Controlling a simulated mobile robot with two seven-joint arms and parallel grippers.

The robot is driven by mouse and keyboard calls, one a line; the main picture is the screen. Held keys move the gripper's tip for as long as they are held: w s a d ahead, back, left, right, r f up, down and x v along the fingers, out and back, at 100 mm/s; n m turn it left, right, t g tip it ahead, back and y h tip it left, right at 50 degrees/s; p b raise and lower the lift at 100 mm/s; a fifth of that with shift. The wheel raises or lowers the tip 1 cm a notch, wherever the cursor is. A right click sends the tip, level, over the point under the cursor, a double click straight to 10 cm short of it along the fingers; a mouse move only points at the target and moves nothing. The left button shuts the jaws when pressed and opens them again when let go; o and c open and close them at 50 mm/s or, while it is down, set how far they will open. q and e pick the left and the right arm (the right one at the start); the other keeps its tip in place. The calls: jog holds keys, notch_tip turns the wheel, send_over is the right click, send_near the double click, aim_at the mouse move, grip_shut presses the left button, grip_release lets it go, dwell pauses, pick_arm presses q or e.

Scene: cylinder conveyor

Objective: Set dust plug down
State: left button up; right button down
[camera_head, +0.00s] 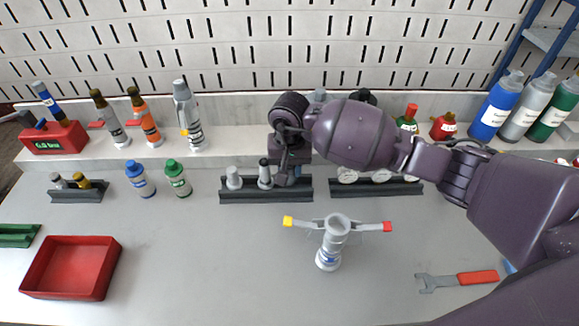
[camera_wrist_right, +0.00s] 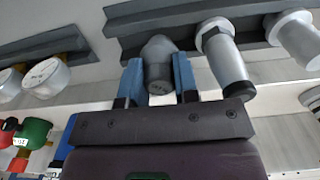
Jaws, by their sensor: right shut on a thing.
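My right gripper (camera_head: 287,180) is at the right end of a dark grey rack (camera_head: 236,197) on the table. In the wrist view the blue fingers of my right gripper (camera_wrist_right: 158,82) are shut on a grey round dust plug (camera_wrist_right: 158,62). The plug is in front of the end of the rack (camera_wrist_right: 122,24); I cannot tell whether it is seated there. In the head view the arm and fingers mostly hide it. Two other light grey pieces stand in the rack, one with a dark end (camera_head: 264,172) and one plain (camera_head: 233,178). My left gripper is not in view.
A second rack with white gauges (camera_head: 348,176) is just to the right. A grey valve body (camera_head: 335,238) with yellow and red handle ends stands in front. A wrench (camera_head: 457,280) lies at right, a red tray (camera_head: 72,267) at left. Bottles and cylinders line the back ledge.

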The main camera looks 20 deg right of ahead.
jog(key=shift+f, duration=0.4)
jog(key=shift+f+b, duration=0.25)
jog(key=shift+b, duration=0.1)
jog(key=c, duration=0.9)
grip_release()
jog(key=shift+o, duration=0.2)
jog(key=shift+r+p, duration=0.3)
jog(key=shift+r, duration=0.2)
notch_tip(320, 180, up, 12)
jog(key=p, duration=0.1)
jog(key=shift+r, duration=0.2)
